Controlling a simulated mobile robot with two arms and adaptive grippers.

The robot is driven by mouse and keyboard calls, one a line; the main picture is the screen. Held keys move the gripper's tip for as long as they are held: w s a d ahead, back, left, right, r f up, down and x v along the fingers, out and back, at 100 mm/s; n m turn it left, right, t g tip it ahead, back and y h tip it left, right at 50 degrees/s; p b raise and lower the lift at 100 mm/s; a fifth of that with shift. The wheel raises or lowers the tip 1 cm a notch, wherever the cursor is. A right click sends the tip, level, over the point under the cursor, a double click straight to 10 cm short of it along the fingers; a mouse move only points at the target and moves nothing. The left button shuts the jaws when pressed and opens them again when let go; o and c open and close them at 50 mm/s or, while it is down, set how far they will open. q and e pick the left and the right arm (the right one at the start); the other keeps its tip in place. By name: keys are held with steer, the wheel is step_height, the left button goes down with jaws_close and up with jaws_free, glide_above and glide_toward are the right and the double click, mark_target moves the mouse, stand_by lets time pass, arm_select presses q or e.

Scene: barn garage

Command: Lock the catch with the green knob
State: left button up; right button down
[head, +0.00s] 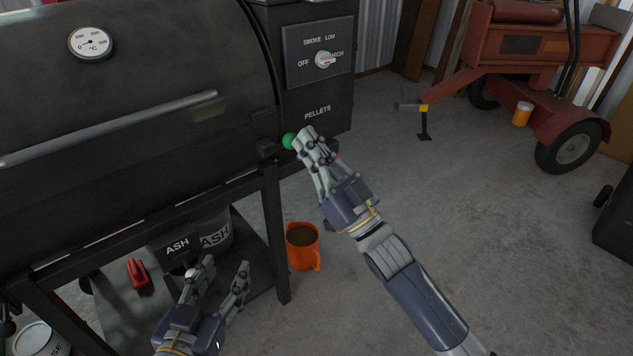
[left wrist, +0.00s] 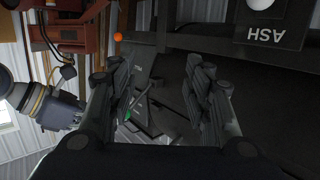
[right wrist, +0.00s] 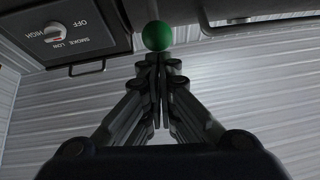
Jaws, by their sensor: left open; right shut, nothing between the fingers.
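The green knob (head: 289,141) of the catch is at the right end of the black smoker (head: 130,115), below the pellet box. My right gripper (head: 305,138) is shut and empty, with its fingertips right beside the knob. In the right wrist view the green knob (right wrist: 157,36) sits just beyond the closed fingertips (right wrist: 157,60); I cannot tell whether they touch. The rest of the catch is mostly hidden or dark. My left gripper (head: 222,275) is open and empty, low in front of the smoker's lower shelf; its spread fingers also show in the left wrist view (left wrist: 160,85).
The control panel with its dial (head: 325,60) is above the knob. An orange jug of pellets (head: 302,247) stands on the floor. An ash bucket (head: 215,232) and a red object (head: 138,272) are on the lower shelf.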

arm_select(q)
steer(key=shift+s+a+f+g+y+p, duration=0.85)
steer(key=shift+s+a+f+g+p, duration=0.8)
steer(key=shift+s+f+g, duration=2.05)
steer(key=shift+s+a+f+g+y+p, duration=0.85)
steer(key=shift+s+a+f+g+p, duration=1.2)
steer(key=shift+s, duration=2.85)
arm_select(e)
steer(key=shift+g+h, duration=0.7)
steer(key=shift+g, duration=0.1)
steer(key=w+r, duration=0.1)
steer(key=w+a+r+p, duration=0.2)
steer(key=r, duration=0.1)
steer(key=shift+r, duration=0.1)
steer(key=shift+a, duration=0.1)
arm_select(q)
step_height(320, 180, down, 13)
steer(key=w+d+g, duration=0.1)
steer(key=shift+d+n, duration=0.2)
steer(key=shift+n, duration=0.1)
